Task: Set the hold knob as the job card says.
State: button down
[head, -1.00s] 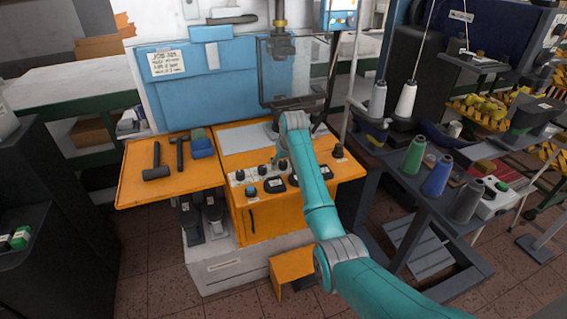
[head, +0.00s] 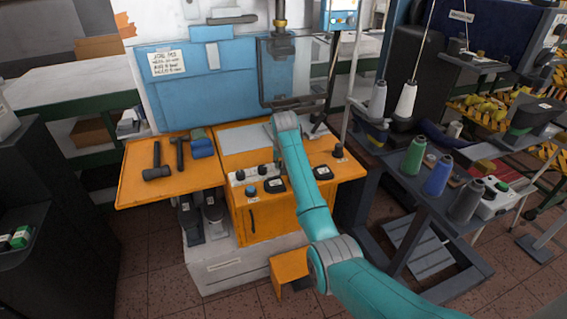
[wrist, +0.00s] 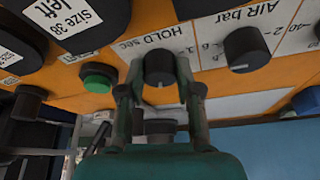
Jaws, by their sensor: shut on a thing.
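The hold knob (wrist: 159,62) is a round black knob beside the upside-down words "HOLD sec" on a white scale in the wrist view. My gripper (wrist: 159,76) is shut on it, one finger on each side. I cannot make out the knob's pointer. In the head view my arm hides the gripper and this knob. The job card (head: 166,63) is a white sheet with handwriting on the blue panel at the back; its lines are too small to read surely.
Next to the hold knob are the black AIR bar knob (wrist: 246,48) and a green button (wrist: 98,77). Black blocks labelled size 38 (wrist: 75,18) stand close by. Hammers (head: 156,163) and a blue block (head: 202,148) lie on the orange bench (head: 135,190).

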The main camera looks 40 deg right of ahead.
jog(key=m+g+h, duration=0.1)
jog(key=m, duration=0.2)
jog(key=m+g, duration=0.1)
jog(key=m, duration=0.3)
jog(key=shift+w+a+h, duration=0.1)
jog(key=shift+w+h, duration=0.05)
jog(key=shift+h, duration=0.25)
jog(key=m+g, duration=0.1)
jog(key=m, duration=0.2)
jog(key=shift+w+m+g, duration=0.1)
jog(key=shift+m+g, duration=0.9)
jog(key=shift+m, duration=1.1)
jog(key=c, duration=0.8)
grip_release()
jog(key=shift+r, duration=0.1)
jog(key=v, duration=1.1)
jog(key=shift+w+a+r, duration=0.15)
jog(key=shift+r, duration=0.25)
